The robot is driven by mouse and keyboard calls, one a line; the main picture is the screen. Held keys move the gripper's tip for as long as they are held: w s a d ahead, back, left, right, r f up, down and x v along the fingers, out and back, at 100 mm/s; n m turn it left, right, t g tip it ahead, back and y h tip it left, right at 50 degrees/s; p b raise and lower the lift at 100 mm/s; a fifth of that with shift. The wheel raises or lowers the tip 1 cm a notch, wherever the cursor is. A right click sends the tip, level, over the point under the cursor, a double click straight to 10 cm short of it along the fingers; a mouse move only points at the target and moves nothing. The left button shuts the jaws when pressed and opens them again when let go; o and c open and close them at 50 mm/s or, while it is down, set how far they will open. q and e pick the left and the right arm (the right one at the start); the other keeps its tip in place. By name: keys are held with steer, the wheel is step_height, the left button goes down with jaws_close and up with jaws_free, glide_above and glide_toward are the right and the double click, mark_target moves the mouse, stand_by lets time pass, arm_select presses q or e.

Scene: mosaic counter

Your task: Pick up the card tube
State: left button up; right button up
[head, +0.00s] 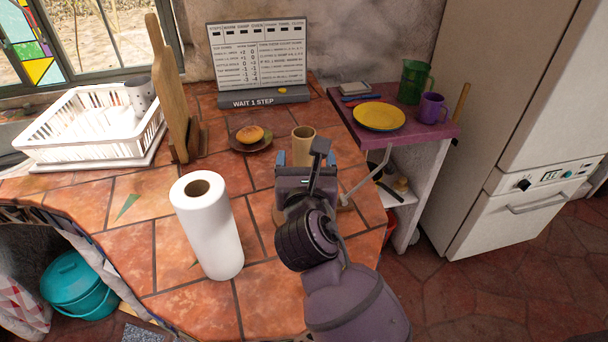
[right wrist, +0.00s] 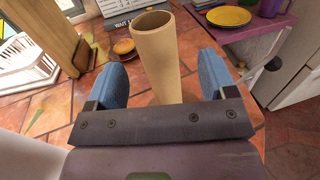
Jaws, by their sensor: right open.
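The card tube (head: 303,142) is a plain tan cylinder standing upright on the tiled counter. In the head view its lower part is hidden behind my right gripper (head: 296,164). In the right wrist view the card tube (right wrist: 157,58) stands between and just beyond the two blue fingers of my right gripper (right wrist: 160,80). The fingers are open, with a gap showing on both sides of the tube. I cannot tell exactly how deep the tube sits between them. My left gripper is in neither view.
A white paper roll (head: 210,228) stands left of my right arm. A plate with a bun (head: 249,134) lies behind. A wooden board (head: 172,85), white dish rack (head: 85,128) and sign (head: 262,97) stand further back. A purple side table (head: 440,139) holds a yellow plate (head: 379,116) and mugs.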

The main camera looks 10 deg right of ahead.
mark_target(303, 153)
steer(key=shift+x, duration=0.85)
steer(key=x, duration=0.3)
steer(key=shift+w+a, duration=0.15)
steer(key=shift+w, duration=0.6)
steer(key=shift+c, duration=0.2)
steer(key=shift+c, duration=1.4)
steer(key=c, duration=0.9)
steer(key=shift+r, duration=0.15)
